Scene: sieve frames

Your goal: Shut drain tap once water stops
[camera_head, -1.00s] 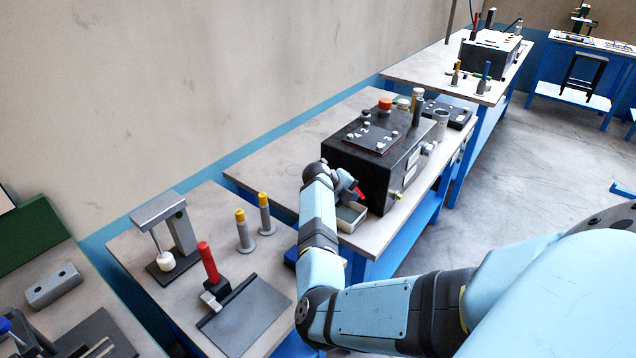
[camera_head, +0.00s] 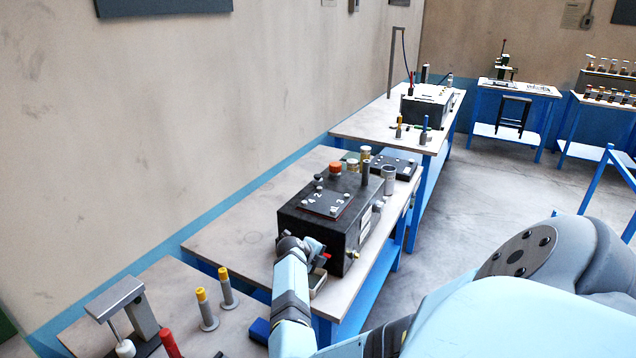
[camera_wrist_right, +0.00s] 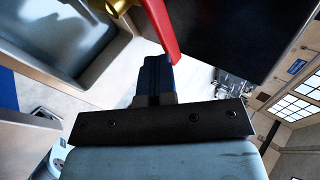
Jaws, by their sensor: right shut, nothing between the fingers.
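The black tank (camera_head: 305,222) stands on the middle bench. Low on its near side is the drain tap, with a red lever (camera_head: 327,257) just past my right gripper (camera_head: 318,256). In the right wrist view, the red lever (camera_wrist_right: 162,28) hangs down from the brass tap body (camera_wrist_right: 118,5). My shut right gripper (camera_wrist_right: 157,62) has its dark blue fingertips right at the lever's lower end; nothing is between the fingers. A shallow tray (camera_head: 319,283) sits below the tap, partly hidden by my arm. I cannot make out any running water. My left gripper is not in view.
A second brass fitting (camera_head: 355,256) sticks out at the tank's right corner. A grey cup (camera_head: 389,178) and a dark panel box (camera_head: 396,164) stand behind. Yellow-topped posts (camera_head: 205,310) stand on the nearer bench. The middle bench's left part is clear.

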